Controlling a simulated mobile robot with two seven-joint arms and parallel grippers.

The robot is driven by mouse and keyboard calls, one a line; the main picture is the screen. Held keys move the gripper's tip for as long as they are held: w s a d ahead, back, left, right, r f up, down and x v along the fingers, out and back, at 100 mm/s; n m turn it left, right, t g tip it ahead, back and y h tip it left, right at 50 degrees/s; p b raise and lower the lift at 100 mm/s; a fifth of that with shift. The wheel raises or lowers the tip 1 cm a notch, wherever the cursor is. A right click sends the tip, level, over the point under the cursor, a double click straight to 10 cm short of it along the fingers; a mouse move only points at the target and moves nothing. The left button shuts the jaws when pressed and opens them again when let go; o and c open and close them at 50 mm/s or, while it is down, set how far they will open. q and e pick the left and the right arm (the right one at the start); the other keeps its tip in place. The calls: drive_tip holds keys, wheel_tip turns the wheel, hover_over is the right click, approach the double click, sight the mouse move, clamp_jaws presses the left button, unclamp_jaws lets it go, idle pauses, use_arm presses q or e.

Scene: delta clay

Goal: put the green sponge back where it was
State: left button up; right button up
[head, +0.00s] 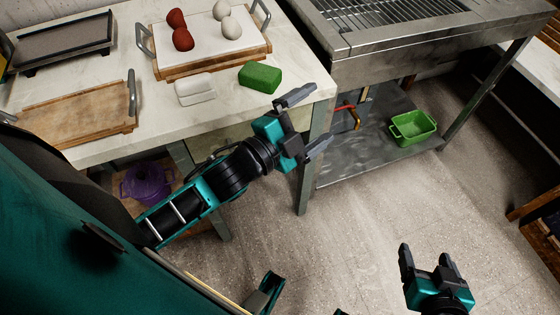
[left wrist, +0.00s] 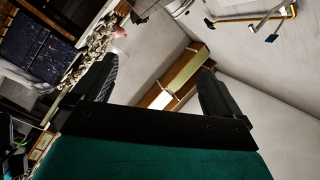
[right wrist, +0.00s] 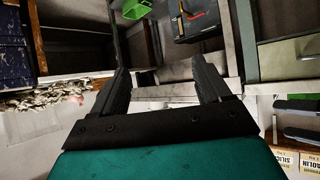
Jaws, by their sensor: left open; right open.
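The green sponge (head: 260,77) lies on the pale worktop near its front right edge, beside a white block (head: 195,89). My left gripper (head: 307,119) is open and empty, in front of the worktop's right corner, a little right of and nearer than the sponge. It does not touch the sponge. My right gripper (head: 428,258) is open and empty over the floor at the lower right. I cannot make out the sponge in either wrist view.
A white-topped wooden tray (head: 205,62) holds red and white balls. An empty wooden tray (head: 75,120) and a dark tray (head: 62,42) are at left. A metal sink unit (head: 400,60) stands right, with a green tub (head: 413,129) on its lower shelf. A purple pot (head: 147,183) sits below the worktop.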

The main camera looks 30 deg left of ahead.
use_arm(q)
drive_tip(key=s+a+f+n+g+y, duration=0.1)
drive_tip(key=s+f+n+g+y, duration=0.2)
drive_tip(key=s+f+n+g, duration=0.3)
drive_tip(key=s+f+n, duration=0.3)
drive_tip(key=f+n, duration=0.3)
drive_tip(key=f, duration=0.2)
drive_tip(key=shift+s+a+f, duration=0.2)
